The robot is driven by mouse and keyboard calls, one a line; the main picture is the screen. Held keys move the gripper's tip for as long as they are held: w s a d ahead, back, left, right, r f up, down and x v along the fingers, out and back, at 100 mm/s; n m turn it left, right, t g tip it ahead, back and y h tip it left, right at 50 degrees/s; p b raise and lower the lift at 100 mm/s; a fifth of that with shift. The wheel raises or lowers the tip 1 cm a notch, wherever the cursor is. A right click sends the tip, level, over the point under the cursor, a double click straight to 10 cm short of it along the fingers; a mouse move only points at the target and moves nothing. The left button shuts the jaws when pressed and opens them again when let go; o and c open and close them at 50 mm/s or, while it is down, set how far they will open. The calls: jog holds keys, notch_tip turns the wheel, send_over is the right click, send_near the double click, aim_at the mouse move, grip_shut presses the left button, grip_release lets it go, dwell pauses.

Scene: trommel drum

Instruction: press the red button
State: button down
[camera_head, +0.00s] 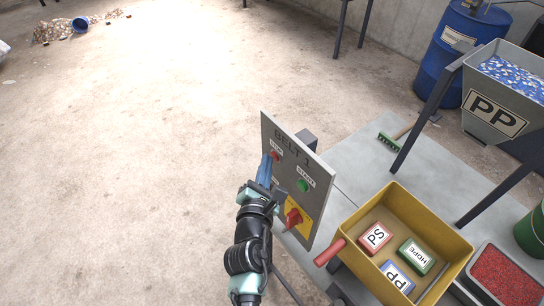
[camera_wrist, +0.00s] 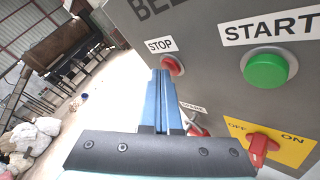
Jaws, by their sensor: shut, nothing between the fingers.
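The red button (camera_head: 276,156) sits under a STOP label on the grey BELT 1 panel (camera_head: 308,160). In the wrist view the red button (camera_wrist: 173,65) shows just past my fingertips, partly hidden behind them. My gripper (camera_head: 266,160) stands at the left side of the panel, its blue fingers pointing at the button. In the wrist view the fingers of my gripper (camera_wrist: 160,74) are together with nothing between them. The tips are very close to the button; I cannot tell whether they touch it.
A green START button (camera_wrist: 266,69) is right of the red one. Below are a red rotary switch (camera_wrist: 260,146) on a yellow plate and a SPARE label (camera_wrist: 193,107). A yellow bin (camera_head: 440,238) with labelled blocks stands right of the panel.

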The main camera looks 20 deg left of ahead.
jog(key=shift+s+a+b, duration=0.3)
jog(key=shift+s+a, duration=0.2)
jog(key=shift+s, duration=0.2)
jog(key=s+a+b, duration=0.1)
jog(key=s, duration=0.1)
jog(key=s+a+b, duration=0.1)
jog(key=s+a, duration=0.1)
dwell(0.3)
dwell(0.7)
